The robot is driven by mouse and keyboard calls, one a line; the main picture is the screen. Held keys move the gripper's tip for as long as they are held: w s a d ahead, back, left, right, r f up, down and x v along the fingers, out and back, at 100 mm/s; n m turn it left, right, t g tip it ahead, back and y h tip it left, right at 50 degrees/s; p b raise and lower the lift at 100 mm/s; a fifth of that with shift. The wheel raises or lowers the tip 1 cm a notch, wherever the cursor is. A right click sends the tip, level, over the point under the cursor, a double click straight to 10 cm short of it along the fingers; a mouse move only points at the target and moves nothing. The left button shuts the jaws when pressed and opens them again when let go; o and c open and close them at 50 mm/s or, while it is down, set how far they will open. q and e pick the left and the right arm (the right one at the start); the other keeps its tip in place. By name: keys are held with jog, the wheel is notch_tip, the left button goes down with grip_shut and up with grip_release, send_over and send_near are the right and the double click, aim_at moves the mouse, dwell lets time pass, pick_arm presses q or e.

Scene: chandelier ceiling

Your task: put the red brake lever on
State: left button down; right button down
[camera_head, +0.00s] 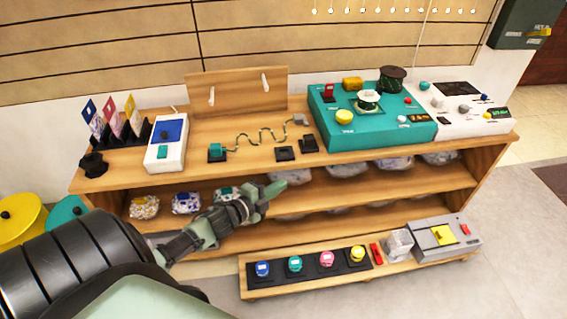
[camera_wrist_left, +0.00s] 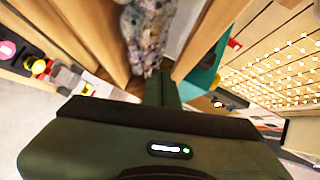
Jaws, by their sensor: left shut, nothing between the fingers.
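A small upright red lever (camera_head: 328,91) stands at the back left of the teal console (camera_head: 345,142), on the top of the wooden shelf unit. Other red parts are a small bar (camera_head: 376,253) on the low bench and a piece on the grey box (camera_head: 465,229); no label is readable to tell which is the brake lever. My left gripper (camera_head: 276,184) is shut and empty, in front of the shelves, below and left of the console. Its fingers also show in the left wrist view (camera_wrist_left: 161,88), with the teal console edge (camera_wrist_left: 203,72) to their right. My right gripper is not in view.
The shelf top (camera_head: 246,125) also holds a wire track, a white box with a blue screen (camera_head: 166,142), a card rack and a white panel (camera_head: 465,112). Bagged items fill the shelf below. A low bench with colored knobs (camera_head: 326,259) stands in front.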

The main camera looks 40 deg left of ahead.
pick_arm(q)
jog(key=s+d+f+n+g+y, duration=0.1)
jog(key=s+d+f+n+g, duration=0.3)
jog(key=f, duration=0.4)
jog(key=s+d+f+n+g+y, duration=0.1)
jog(key=s+d+f+n+y, duration=0.1)
jog(key=s+f+n, duration=0.35)
jog(key=s+d+f+n+g+h, duration=0.1)
jog(key=s+d+f+n+g, duration=0.1)
jog(key=s+d+f+g, duration=0.2)
jog(key=s+d+f+n+g, duration=0.2)
jog(key=s+d+f+g, duration=0.2)
jog(key=s+d+f, duration=0.6)
jog(key=s, duration=0.6)
jog(key=shift+d+f+g+h, duration=0.2)
jog(key=shift+f+g+h, duration=0.1)
jog(key=shift+f+h, duration=0.1)
jog(key=shift+n, duration=0.25)
